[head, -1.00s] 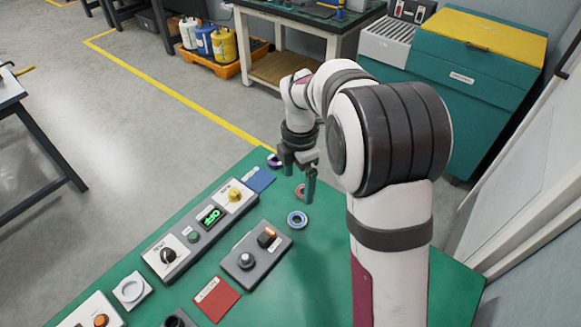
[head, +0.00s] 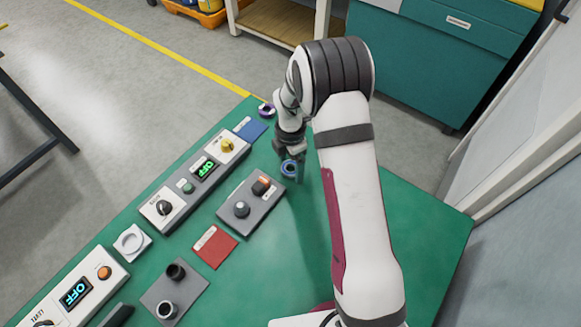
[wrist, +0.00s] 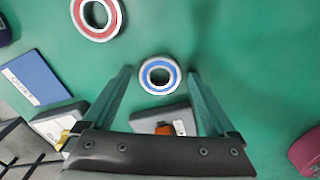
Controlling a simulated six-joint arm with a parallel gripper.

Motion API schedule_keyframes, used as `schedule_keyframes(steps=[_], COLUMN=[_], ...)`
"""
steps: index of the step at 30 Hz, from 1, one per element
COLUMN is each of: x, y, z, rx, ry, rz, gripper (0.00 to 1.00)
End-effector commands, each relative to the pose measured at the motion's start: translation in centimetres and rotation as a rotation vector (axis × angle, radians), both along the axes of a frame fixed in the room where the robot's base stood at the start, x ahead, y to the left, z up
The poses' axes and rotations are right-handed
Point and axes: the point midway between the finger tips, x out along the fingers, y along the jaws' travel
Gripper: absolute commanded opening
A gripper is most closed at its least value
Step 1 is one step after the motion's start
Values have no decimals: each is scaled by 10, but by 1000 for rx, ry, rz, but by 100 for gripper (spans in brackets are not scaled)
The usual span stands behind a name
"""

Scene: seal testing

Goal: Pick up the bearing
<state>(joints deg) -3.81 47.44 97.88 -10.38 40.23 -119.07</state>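A bearing with a blue ring (wrist: 160,75) lies flat on the green table in the wrist view. It shows between the two finger tips of my gripper (wrist: 159,78), with a gap on each side. It also shows in the head view (head: 289,169), right at the fingers. A bearing with a red ring (wrist: 97,15) lies beyond it at the top left of the wrist view; I cannot make it out in the head view. A purple ring (head: 266,110) sits at the table's far corner. My gripper is open and empty, pointing down; its exact height above the table is unclear.
A grey box with a knob and an orange switch (head: 251,199) stands close to the left of the blue bearing. A blue card (head: 250,129) and a red card (head: 214,245) lie nearby. The green table (head: 420,230) is clear on the right.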

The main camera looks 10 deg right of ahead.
Motion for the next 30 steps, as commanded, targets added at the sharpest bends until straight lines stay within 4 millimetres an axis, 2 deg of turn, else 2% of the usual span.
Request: schedule_keyframes(steps=[1,12,15,23,26,30], x=[0,0,0,0,1,1], y=[0,0,0,0,0,0], z=[0,0,0,3,11,35], rx=[0,0,0,0,0,1], ry=[0,0,0,-1,-2,-4], rz=[0,0,0,0,1,-1], gripper=[81,14,0,0,0,0])
